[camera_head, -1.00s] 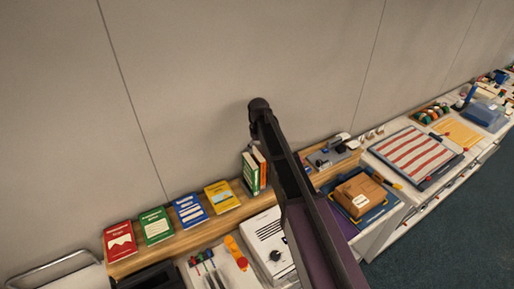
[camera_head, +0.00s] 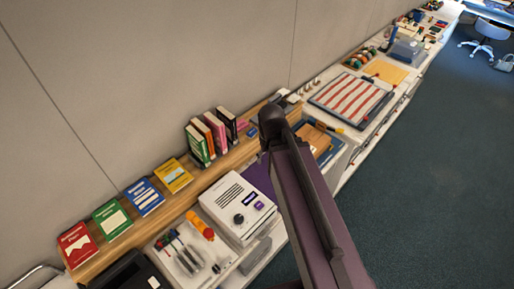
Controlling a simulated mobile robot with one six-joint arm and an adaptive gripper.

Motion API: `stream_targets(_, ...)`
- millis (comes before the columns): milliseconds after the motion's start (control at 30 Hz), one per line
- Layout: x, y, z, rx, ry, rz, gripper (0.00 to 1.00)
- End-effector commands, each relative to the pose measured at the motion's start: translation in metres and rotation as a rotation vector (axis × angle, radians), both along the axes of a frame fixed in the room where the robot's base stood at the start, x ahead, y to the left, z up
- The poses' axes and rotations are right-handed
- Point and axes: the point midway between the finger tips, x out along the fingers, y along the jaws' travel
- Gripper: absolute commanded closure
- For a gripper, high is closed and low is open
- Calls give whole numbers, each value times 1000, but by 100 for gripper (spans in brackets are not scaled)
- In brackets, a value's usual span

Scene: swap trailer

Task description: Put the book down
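Several books lie face up in a row along a wooden shelf: a red book (camera_head: 77,244), a green book (camera_head: 111,219), a blue book (camera_head: 144,196) and a yellow book (camera_head: 173,175). Farther right on the shelf, several books stand upright side by side, among them a green one (camera_head: 197,146) and a dark purple one (camera_head: 228,124). I cannot tell which book the task means. My dark arm link crosses the middle of the view, its far end beside the shelf. My gripper is not visible, nor is anything it may hold.
The wooden shelf (camera_head: 216,173) runs along the wall. Below it are a white device with a knob (camera_head: 238,208) and a tray of tools (camera_head: 187,251). A striped red and white panel (camera_head: 352,96) lies farther along the counter. The dark floor (camera_head: 430,170) at right is clear.

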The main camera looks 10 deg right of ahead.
Motion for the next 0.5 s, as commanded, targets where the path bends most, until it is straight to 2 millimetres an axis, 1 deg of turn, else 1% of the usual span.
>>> stream_targets(333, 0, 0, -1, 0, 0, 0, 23)
stream_targets(500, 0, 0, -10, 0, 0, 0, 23)
